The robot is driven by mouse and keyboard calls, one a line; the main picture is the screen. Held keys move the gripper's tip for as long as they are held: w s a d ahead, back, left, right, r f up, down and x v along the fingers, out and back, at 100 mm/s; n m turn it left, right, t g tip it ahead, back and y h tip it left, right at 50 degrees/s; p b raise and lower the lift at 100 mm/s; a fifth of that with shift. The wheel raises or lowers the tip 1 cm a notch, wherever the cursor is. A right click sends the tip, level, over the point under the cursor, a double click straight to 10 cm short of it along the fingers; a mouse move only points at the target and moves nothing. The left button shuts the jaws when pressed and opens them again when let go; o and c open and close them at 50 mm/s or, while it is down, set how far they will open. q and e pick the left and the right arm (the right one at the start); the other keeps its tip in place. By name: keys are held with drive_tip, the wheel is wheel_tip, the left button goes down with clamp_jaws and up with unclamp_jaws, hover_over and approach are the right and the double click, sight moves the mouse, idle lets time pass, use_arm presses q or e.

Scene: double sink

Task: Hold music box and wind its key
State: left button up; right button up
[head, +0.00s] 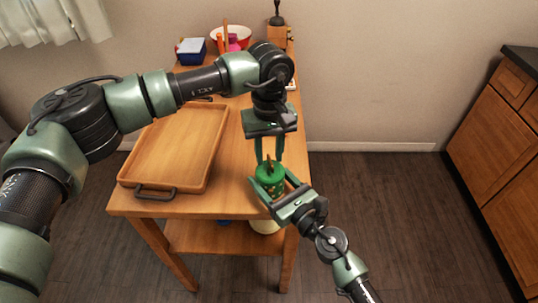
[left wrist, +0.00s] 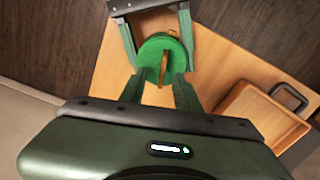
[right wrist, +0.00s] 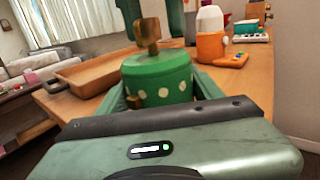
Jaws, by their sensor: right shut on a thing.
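The music box (head: 270,181) is a green cylinder with pale dots, upright near the table's front right corner. Its gold-brown key (right wrist: 147,34) stands up from the top and also shows in the left wrist view (left wrist: 164,66). My right gripper (head: 273,184) is shut on the music box, one finger on each side. My left gripper (head: 269,160) points down from above, open, its fingers apart with the key between them. The fingers do not appear to touch the key. The box's lower part is partly hidden by my right gripper.
A wooden tray (head: 212,165) with dark handles lies left of the music box on the wooden table (head: 232,200). An orange and white object (right wrist: 211,42) stands behind the box.

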sight(269, 156)
use_arm(q)
wheel_tip(269, 156, up, 11)
idle(0.3)
use_arm(e)
drive_tip(key=o, duration=1.6)
drive_tip(key=shift+c, duration=0.2)
